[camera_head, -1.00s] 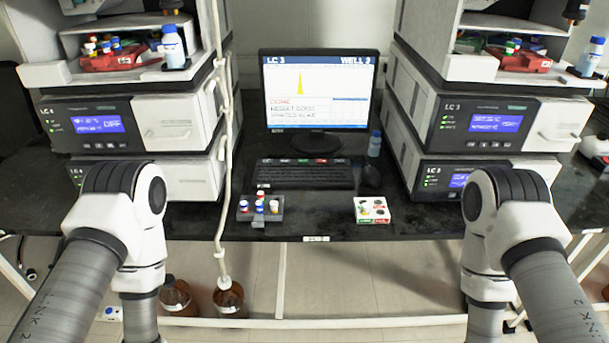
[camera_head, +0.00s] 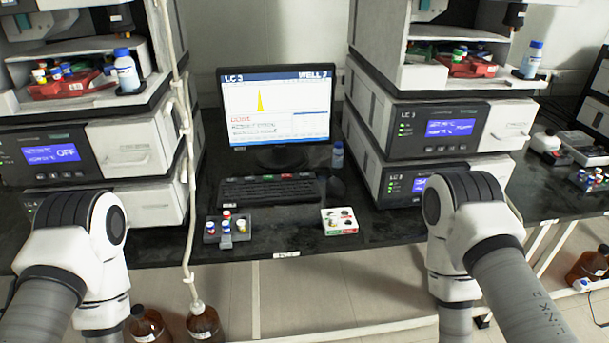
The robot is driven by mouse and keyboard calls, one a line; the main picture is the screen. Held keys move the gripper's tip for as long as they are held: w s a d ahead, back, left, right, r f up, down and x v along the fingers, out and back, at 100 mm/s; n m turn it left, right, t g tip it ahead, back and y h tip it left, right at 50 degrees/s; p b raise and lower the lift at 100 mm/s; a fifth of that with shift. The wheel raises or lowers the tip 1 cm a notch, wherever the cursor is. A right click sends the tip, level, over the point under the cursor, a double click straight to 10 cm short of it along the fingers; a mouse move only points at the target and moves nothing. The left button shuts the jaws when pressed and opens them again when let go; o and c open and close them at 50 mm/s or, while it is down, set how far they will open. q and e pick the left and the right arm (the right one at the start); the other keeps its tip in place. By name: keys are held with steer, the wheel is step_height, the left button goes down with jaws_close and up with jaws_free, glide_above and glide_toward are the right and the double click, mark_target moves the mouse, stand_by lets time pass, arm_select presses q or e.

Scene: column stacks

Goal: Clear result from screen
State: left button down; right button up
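The monitor (camera_head: 290,120) stands on the black bench between two instrument stacks. Neither gripper is in view.
A dark vial rack (camera_head: 212,238) and a white box with several coloured buttons or caps (camera_head: 339,229) sit near the bench's front edge. A small bottle (camera_head: 338,156) stands by the monitor. A pale tube (camera_head: 188,200) hangs at left down to a brown bottle (camera_head: 204,325).

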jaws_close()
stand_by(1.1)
